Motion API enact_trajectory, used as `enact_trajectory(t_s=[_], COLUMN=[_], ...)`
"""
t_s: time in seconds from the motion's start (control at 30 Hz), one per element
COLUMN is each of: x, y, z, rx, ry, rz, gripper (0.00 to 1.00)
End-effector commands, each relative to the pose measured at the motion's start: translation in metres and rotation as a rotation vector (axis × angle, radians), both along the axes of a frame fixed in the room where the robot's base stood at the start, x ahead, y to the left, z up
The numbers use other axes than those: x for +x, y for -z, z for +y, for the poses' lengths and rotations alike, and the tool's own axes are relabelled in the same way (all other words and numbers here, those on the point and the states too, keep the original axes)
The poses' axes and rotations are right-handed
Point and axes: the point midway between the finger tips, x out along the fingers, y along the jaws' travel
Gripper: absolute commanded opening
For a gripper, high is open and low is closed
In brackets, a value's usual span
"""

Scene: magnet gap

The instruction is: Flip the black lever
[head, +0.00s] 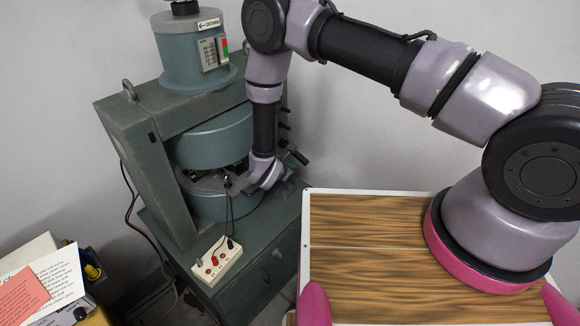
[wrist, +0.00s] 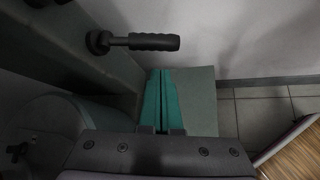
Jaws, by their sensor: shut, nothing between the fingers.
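The black lever (wrist: 150,42) is in the upper left of the wrist view. It has a ribbed grip pointing right and a round pivot on the grey-green machine frame. In the head view a black handle (head: 297,156) sticks out at the machine's right side, beside my wrist. My gripper (wrist: 161,73) shows teal fingers, shut and empty, below the lever's grip in the wrist view and apart from it in the picture. In the head view the end of my arm is beside the machine's lower round part; its fingertips are hard to make out.
The magnet machine (head: 212,138) stands on a grey-green cabinet (head: 262,250). A wooden-topped table (head: 365,235) is at right. Papers (head: 55,270) lie at lower left. A plain wall is behind.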

Motion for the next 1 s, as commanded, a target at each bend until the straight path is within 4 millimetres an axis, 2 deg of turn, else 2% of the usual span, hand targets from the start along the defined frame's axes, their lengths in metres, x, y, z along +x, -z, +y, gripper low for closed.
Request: enact_trajectory(t_s=[0.2,0.4,1.0], x=[0.031,0.048,0.051], y=[0.024,0.037,0.037], z=[-0.012,-0.018,-0.019], rx=[0.001,0.001,-0.011], ry=[0.004,0.002,0.0], rz=[-0.001,-0.001,0.009], gripper=[0.0,0.0,0.0])
